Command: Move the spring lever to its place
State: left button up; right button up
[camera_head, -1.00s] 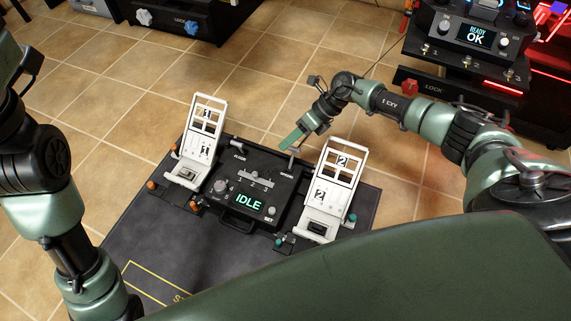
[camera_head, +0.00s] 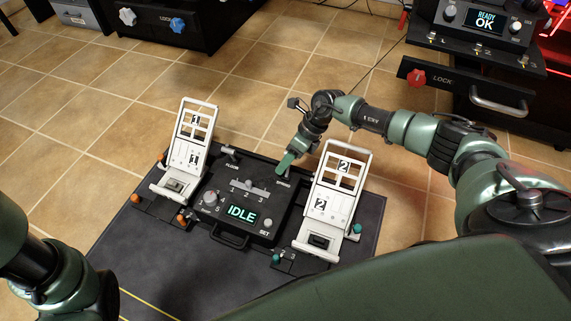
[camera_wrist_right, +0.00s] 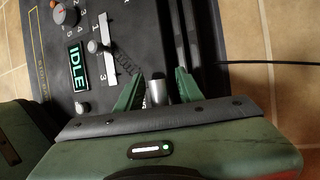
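The black control panel (camera_head: 222,222) lies on the floor mat with its screen reading IDLE. The spring lever (camera_wrist_right: 157,92) shows in the right wrist view as a short metallic cylinder with a dark end. My right gripper (camera_wrist_right: 160,80) is open, with one green finger on each side of the lever and narrow gaps visible. In the head view my right gripper (camera_head: 286,163) is at the panel's far right corner, by the SPRING label, and hides most of the lever there. My left gripper is out of view; only part of my left arm shows.
White hinged frames 1 (camera_head: 189,148) and 2 (camera_head: 331,195) stand on either side of the panel; frame 2 is close to my right gripper. The panel also has a slider knob (camera_head: 248,184) and a rotary knob (camera_head: 210,198).

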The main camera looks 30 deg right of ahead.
grip_shut()
jog(key=shift+w+d, duration=0.15)
jog(key=shift+d, duration=0.05)
dwell(1.3)
